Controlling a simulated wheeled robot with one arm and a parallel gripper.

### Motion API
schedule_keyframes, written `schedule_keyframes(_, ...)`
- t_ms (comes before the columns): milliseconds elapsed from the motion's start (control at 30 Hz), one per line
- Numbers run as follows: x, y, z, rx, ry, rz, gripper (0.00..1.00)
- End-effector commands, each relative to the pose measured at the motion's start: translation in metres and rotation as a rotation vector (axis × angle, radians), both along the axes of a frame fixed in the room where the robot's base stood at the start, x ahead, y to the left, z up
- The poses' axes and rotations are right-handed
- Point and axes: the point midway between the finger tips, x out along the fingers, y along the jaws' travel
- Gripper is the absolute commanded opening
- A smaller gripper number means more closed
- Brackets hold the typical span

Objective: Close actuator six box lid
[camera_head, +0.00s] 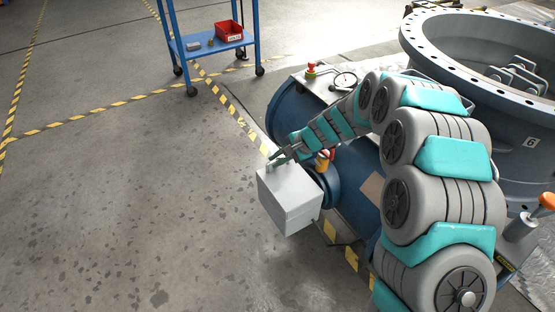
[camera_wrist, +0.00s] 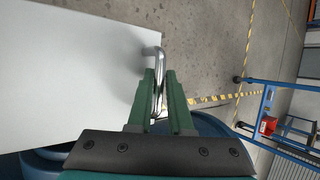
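The actuator box (camera_head: 290,200) is a pale grey box on the side of the blue actuator. Its lid appears flat on top, with a seam below its edge. In the wrist view the smooth lid (camera_wrist: 70,75) fills the left side. A shiny metal handle (camera_wrist: 153,51) stands at its edge. My gripper (camera_head: 273,160) is at the box's far upper edge. In the wrist view the green fingers of my gripper (camera_wrist: 160,82) lie on both sides of the handle, close against it. The gripper appears shut on the handle. The handle's lower part is partly hidden between the fingers.
A large round valve body (camera_head: 500,110) marked 6 stands at the right. A red button (camera_head: 311,68) and a gauge (camera_head: 345,80) are behind my arm. A blue trolley (camera_head: 215,45) with a red bin (camera_head: 229,31) stands at the back. The floor at left is clear.

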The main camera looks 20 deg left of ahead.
Motion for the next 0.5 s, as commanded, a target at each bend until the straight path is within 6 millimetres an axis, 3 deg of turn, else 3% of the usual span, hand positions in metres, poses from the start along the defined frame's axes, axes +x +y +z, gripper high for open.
schedule_keyframes(167,-0.001,-0.004,0.001,-0.003,0.003,0.001,0.27)
schedule_keyframes(500,0.000,-0.036,0.042,-0.001,-0.002,0.000,0.27)
